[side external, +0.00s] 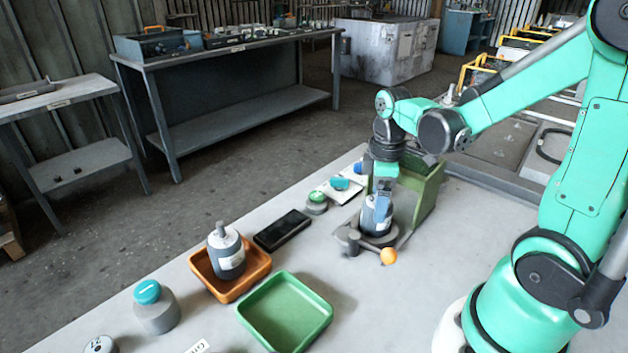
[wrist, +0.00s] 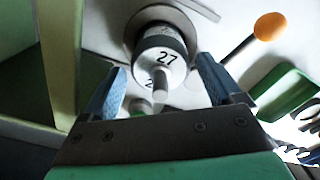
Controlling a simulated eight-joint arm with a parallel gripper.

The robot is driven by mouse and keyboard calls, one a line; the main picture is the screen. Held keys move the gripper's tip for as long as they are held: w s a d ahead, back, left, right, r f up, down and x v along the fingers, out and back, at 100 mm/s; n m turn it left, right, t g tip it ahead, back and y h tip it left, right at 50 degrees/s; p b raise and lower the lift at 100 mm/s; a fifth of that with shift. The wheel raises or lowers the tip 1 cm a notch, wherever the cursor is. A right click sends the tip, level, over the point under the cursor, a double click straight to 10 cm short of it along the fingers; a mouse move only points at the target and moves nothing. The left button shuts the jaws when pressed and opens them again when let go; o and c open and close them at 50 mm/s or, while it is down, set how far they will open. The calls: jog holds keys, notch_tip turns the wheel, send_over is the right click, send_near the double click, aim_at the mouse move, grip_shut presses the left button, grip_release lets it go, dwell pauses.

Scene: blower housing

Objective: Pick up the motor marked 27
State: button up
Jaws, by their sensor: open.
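The motor marked 27 (wrist: 161,52) is a grey and white cylinder with a dark band and a pale shaft; its number is readable in the wrist view. In the side view the motor (side external: 371,222) stands upright in a dark round holder (side external: 352,238) with an orange-knobbed lever. My gripper (wrist: 160,66) is open, its blue fingers on either side of the motor's shaft end in the wrist view. In the side view my gripper (side external: 383,196) points down at the motor's top. Finger contact cannot be told.
A similar motor (side external: 229,258) stands in an orange tray (side external: 256,277). A green tray (side external: 285,312) looks empty. A green bin (side external: 425,192) stands close behind the holder. The orange knob (side external: 388,256) sticks out in front. A black case (side external: 282,230) and a teal-capped container (side external: 155,309) are left.

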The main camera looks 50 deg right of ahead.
jog(key=shift+f, duration=1.25)
grip_shut()
jog(key=shift+r, duration=0.15)
